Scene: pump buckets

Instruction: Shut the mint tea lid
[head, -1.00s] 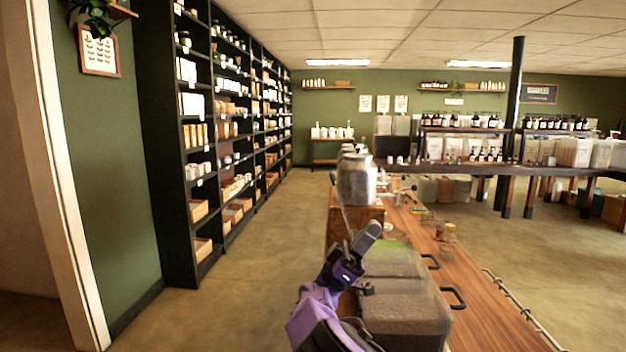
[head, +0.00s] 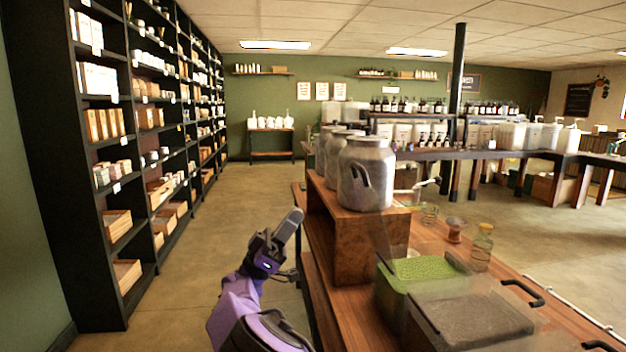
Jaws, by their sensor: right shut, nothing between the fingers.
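A bin with bright green contents (head: 428,268) stands on the wooden counter right of centre. It appears to be the mint tea. A clear panel shows at its left side, and a black handle (head: 522,291) is to its right. How far its lid is open I cannot tell.
A bin with dark contents (head: 470,322) stands nearer, with another black handle (head: 598,346). Large metal jars (head: 366,178) stand on a wooden box (head: 352,240) behind the green bin. A glass bottle (head: 481,248) is to the right. The floor aisle at left is clear.

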